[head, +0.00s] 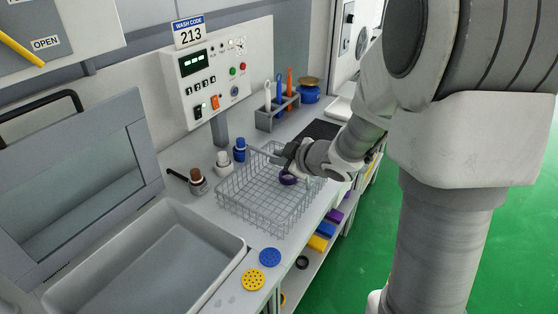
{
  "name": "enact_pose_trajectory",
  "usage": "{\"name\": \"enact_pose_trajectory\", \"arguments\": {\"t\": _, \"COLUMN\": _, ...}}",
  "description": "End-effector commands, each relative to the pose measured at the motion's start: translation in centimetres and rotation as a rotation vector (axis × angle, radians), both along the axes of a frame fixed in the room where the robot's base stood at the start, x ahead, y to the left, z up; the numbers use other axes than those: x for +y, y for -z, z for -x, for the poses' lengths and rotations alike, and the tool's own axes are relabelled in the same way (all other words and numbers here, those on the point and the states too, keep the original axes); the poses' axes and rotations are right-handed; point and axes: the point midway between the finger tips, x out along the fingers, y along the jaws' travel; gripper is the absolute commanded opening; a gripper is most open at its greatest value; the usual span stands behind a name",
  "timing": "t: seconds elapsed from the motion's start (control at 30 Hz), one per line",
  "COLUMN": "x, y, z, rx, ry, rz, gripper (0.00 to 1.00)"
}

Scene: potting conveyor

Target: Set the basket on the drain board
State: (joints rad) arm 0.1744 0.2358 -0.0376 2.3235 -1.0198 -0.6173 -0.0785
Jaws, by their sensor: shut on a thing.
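The grey wire basket (250,197) is on or just above the light counter, right of the sink; I cannot tell if its bottom touches. My gripper (283,154) is at the basket's far right side, shut on its upper wire part. The fingertips are small and partly hidden by my wrist. A purple round piece (289,178) shows at the basket's right side, below my wrist; I cannot tell if it is inside. A dark flat board (322,130) lies on the counter behind my wrist, partly covered by it; I cannot tell if it is the drain board.
A sink basin (235,249) with a raised hood (75,185) is at left. Bottles, one brown-topped (198,182), one white (223,161) and one blue (239,150), stand close behind the basket. Yellow (253,279) and blue (270,257) discs lie in front. A brush rack (277,112) stands farther back.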

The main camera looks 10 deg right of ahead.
Motion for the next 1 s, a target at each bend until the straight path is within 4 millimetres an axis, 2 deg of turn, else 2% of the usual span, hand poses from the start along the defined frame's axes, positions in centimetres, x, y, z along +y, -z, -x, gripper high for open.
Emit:
{"name": "enact_pose_trajectory", "arguments": {"t": 0.2, "x": 0.0, "y": -0.1, "z": 0.0, "rx": -0.001, "ry": 0.001, "rz": -0.001, "gripper": 0.00}}
{"name": "enact_pose_trajectory", "arguments": {"t": 0.23, "x": 0.0, "y": 0.1, "z": 0.0, "rx": 0.002, "ry": 0.000, "rz": 0.000, "gripper": 0.16}}
{"name": "enact_pose_trajectory", "arguments": {"t": 0.4, "x": 0.0, "y": 0.0, "z": 0.0, "rx": 0.001, "ry": 0.001, "rz": 0.000, "gripper": 0.44}}
{"name": "enact_pose_trajectory", "arguments": {"t": 0.77, "x": -0.2, "y": -0.4, "z": 0.3, "rx": 0.000, "ry": 0.002, "rz": 0.000, "gripper": 0.44}}
{"name": "enact_pose_trajectory", "arguments": {"t": 1.0, "x": -1.7, "y": -2.9, "z": 3.6, "rx": -0.001, "ry": 0.004, "rz": 0.001, "gripper": 0.44}}
